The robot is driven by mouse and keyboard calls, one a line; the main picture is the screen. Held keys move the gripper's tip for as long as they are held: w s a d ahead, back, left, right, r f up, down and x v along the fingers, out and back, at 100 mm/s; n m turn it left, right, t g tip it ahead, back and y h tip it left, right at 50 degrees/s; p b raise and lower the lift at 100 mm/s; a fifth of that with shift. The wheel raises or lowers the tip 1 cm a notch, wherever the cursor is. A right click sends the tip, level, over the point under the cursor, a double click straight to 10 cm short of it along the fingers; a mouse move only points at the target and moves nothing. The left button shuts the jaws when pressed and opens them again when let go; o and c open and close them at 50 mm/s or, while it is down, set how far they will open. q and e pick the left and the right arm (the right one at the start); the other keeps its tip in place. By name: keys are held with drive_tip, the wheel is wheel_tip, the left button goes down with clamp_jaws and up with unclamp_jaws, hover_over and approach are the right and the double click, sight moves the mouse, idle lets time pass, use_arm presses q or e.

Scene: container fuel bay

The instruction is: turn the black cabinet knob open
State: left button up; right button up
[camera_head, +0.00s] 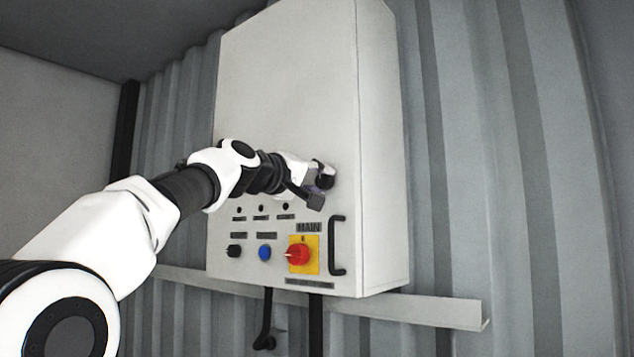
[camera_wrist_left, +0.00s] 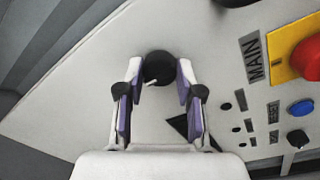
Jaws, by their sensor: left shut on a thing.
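The black cabinet knob (camera_wrist_left: 158,64) is a round knob on the pale grey front of the cabinet (camera_head: 290,80). In the left wrist view a short white mark shows on its near edge. My left gripper (camera_head: 318,184) reaches the cabinet front near its right edge, above the main switch. In the left wrist view its two fingers stand on either side of the knob, and it is shut on it. In the head view the gripper hides most of the knob. My right gripper is in neither view.
Below are a red main switch (camera_head: 299,254) on a yellow plate, a blue button (camera_head: 265,252), a small black selector (camera_head: 234,251) and several dark indicators. A black handle (camera_head: 337,246) stands out at the right edge. Corrugated wall (camera_head: 480,150) lies behind.

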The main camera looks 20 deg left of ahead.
use_arm(q)
drive_tip(key=shift+s+r+m, duration=0.1)
drive_tip(key=shift+r+m, duration=0.15)
drive_tip(key=shift+m, duration=0.15)
drive_tip(key=o, duration=1.1)
drive_tip(key=shift+o, duration=0.3)
drive_tip(key=shift+d+f, duration=0.1)
drive_tip(key=shift+s+f, duration=0.1)
drive_tip(key=v, duration=0.7)
